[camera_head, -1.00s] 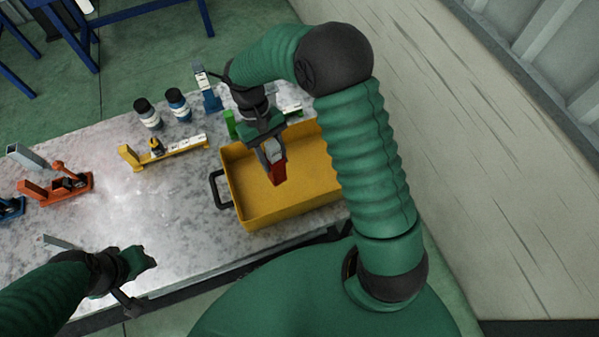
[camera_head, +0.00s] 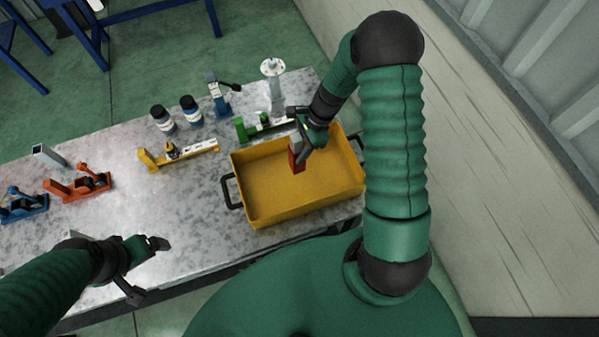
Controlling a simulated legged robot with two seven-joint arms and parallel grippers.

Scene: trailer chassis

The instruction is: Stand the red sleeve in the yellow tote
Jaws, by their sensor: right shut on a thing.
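The yellow tote (camera_head: 262,214) stands on the speckled table, with a dark handle at each end. The red sleeve (camera_head: 297,162) is a small block-like piece, roughly upright, over the back middle part of the tote. My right gripper (camera_head: 298,147) is shut on the red sleeve from above. I cannot tell whether the sleeve's lower end touches the tote floor. My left gripper (camera_head: 152,262) is over the front left of the table, away from the tote; its fingers look apart and nothing shows between them.
A green clamp (camera_head: 248,131) and a white-topped post (camera_head: 273,75) stand just behind the tote. A yellow clamp (camera_head: 178,153), two dark-capped bottles (camera_head: 190,108), an orange clamp (camera_head: 78,184) and a blue clamp (camera_head: 22,205) stand leftward.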

